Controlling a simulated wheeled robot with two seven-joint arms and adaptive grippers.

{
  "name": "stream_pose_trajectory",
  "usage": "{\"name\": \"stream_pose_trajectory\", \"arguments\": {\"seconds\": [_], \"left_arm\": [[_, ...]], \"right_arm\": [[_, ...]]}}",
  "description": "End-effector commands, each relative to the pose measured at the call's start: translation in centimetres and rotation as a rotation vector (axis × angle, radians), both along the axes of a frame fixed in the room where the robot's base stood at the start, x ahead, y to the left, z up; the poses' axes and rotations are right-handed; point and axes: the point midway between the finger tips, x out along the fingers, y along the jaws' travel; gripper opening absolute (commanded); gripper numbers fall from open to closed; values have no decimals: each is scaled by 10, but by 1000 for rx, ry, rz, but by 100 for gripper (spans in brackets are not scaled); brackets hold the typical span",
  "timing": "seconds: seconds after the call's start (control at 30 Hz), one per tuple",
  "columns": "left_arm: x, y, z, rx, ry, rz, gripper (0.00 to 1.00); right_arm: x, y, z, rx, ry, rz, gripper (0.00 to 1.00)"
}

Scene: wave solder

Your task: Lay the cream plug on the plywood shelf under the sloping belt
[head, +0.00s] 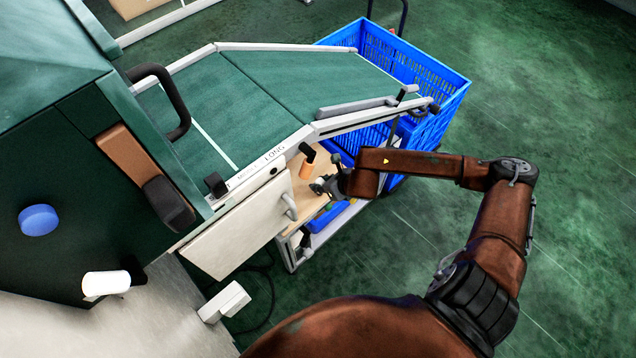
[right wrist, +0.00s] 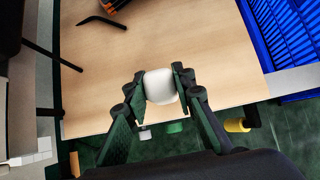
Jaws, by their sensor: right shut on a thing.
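My right gripper (head: 326,186) reaches in beneath the sloping belt (head: 290,85), at the front edge of the plywood shelf (head: 312,208). In the right wrist view, my right gripper (right wrist: 160,84) is shut on the cream plug (right wrist: 160,86), which looks white and rounded. The plug shows over the front edge of the pale plywood shelf (right wrist: 185,45). I cannot tell whether it touches the wood. In the head view the plug is hard to make out at the gripper. My left gripper is not in view.
An orange and black item (head: 306,168) stands on the shelf near the belt's edge. A blue crate (head: 440,100) stands beyond the belt's far end. A white panel (head: 235,235) hangs left of the shelf. In the wrist view, bare wood lies beyond the plug.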

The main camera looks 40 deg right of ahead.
Motion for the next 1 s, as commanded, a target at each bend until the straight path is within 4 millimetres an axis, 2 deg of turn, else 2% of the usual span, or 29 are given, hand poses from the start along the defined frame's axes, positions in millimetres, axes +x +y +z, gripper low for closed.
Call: {"name": "stream_pose_trajectory", "arguments": {"seconds": [0.37, 0.4, 0.6, 0.67, 1.0], "left_arm": [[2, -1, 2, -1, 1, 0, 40], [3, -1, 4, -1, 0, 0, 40], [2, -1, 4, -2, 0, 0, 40], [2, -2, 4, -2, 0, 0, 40], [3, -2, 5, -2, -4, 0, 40]], "right_arm": [[0, 0, -3, 0, -1, 0, 0], [0, 0, -4, 0, 0, 0, 24], [0, 0, -3, -1, -1, -1, 38], [0, 0, -3, 0, -1, 0, 41], [1, 0, 1, -2, -3, 1, 41]]}}
